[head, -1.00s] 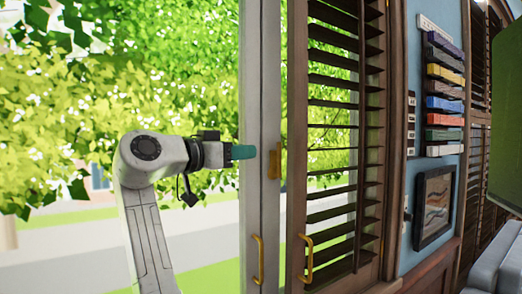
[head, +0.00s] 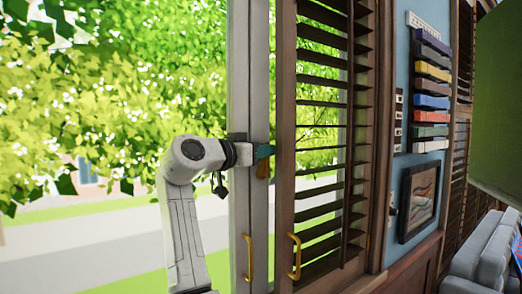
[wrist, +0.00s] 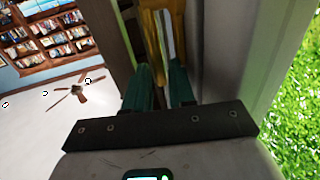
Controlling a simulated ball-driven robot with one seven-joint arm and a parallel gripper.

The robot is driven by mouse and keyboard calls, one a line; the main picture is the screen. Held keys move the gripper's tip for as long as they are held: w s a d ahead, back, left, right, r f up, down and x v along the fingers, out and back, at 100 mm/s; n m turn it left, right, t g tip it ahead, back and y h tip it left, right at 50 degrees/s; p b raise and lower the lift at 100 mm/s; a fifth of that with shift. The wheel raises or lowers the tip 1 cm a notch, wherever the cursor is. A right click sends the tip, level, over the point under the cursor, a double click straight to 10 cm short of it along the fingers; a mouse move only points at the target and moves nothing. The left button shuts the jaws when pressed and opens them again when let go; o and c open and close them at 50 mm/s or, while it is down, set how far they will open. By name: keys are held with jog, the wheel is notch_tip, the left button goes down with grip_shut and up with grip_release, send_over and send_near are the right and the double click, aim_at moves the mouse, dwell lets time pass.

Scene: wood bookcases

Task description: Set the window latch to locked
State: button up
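The window latch (head: 262,170) is a small gold handle on the grey window frame, beside the louvred shutter. In the wrist view the latch (wrist: 168,32) runs down from the top edge towards my fingertips. My gripper (head: 265,152) is at the latch's upper part in the head view and covers some of it. In the wrist view my gripper (wrist: 161,75) has its two teal fingers apart, with the latch's lower end at the gap between them. I cannot tell whether either finger touches it.
A wooden louvred shutter (head: 325,140) stands just right of the latch. Gold pull handles (head: 295,256) sit lower on the shutter and window frame. A framed picture (head: 418,200) and coloured blocks (head: 432,87) are on the blue wall. A grey sofa (head: 478,255) is at lower right.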

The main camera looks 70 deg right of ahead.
jog(key=shift+c, duration=0.5)
grip_shut()
jog(key=shift+a+f, duration=0.1)
